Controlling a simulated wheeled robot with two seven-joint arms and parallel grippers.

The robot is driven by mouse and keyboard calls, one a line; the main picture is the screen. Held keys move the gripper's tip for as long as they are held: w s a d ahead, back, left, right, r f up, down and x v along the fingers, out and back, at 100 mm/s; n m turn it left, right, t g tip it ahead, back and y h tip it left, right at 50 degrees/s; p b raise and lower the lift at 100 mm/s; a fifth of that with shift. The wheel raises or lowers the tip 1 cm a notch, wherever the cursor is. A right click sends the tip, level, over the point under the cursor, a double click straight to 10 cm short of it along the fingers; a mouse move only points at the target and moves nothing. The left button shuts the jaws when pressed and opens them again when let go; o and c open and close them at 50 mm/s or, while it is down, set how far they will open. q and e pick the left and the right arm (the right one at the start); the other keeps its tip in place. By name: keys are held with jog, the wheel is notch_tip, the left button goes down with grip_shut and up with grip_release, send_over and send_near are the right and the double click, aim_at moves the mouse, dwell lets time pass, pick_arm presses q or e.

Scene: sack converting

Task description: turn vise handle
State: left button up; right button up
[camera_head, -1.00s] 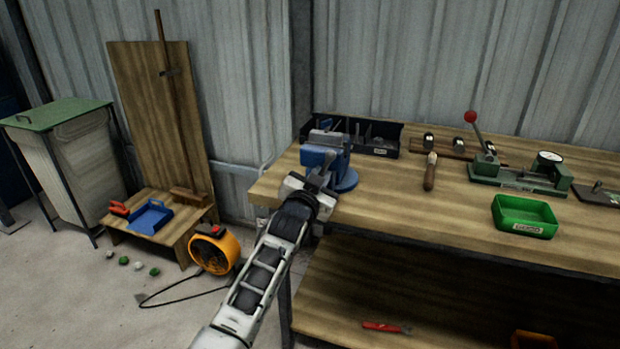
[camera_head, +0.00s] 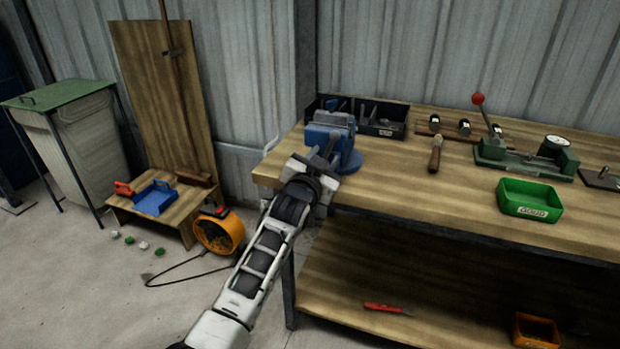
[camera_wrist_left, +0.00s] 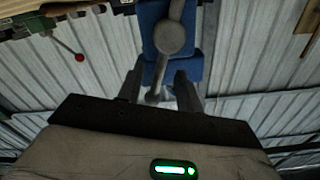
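The blue vise (camera_head: 335,131) stands on the left end of the wooden workbench. My left gripper (camera_head: 322,163) is at its near side, covering much of its front. In the left wrist view the vise (camera_wrist_left: 163,12) shows at the top with its round grey screw end (camera_wrist_left: 170,40). The vise handle (camera_wrist_left: 158,76), a grey bar, hangs from there down between the two fingers of my left gripper (camera_wrist_left: 160,82). The fingers stand apart, with gaps visible beside the bar. I cannot tell whether either finger touches it. My right gripper is not in view.
A black bin (camera_head: 385,123) stands behind the vise. A wooden-handled tool (camera_head: 435,155), a green press (camera_head: 525,160) and a green tray (camera_head: 529,199) lie to the right on the workbench (camera_head: 420,190). An orange fan (camera_head: 218,232) stands on the floor at left.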

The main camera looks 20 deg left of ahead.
pick_arm(q)
jog(key=s, duration=1.5)
jog(key=shift+a, duration=0.45)
jog(key=s+d+f+n+g+h, duration=0.2)
jog(key=s+f+g, duration=0.5)
jog(key=s+f, duration=1.5)
jog(key=shift+s+d+g, duration=0.3)
jog(key=shift+s+d, duration=0.15)
jog(key=shift+s, duration=0.2)
jog(key=shift+w, duration=0.1)
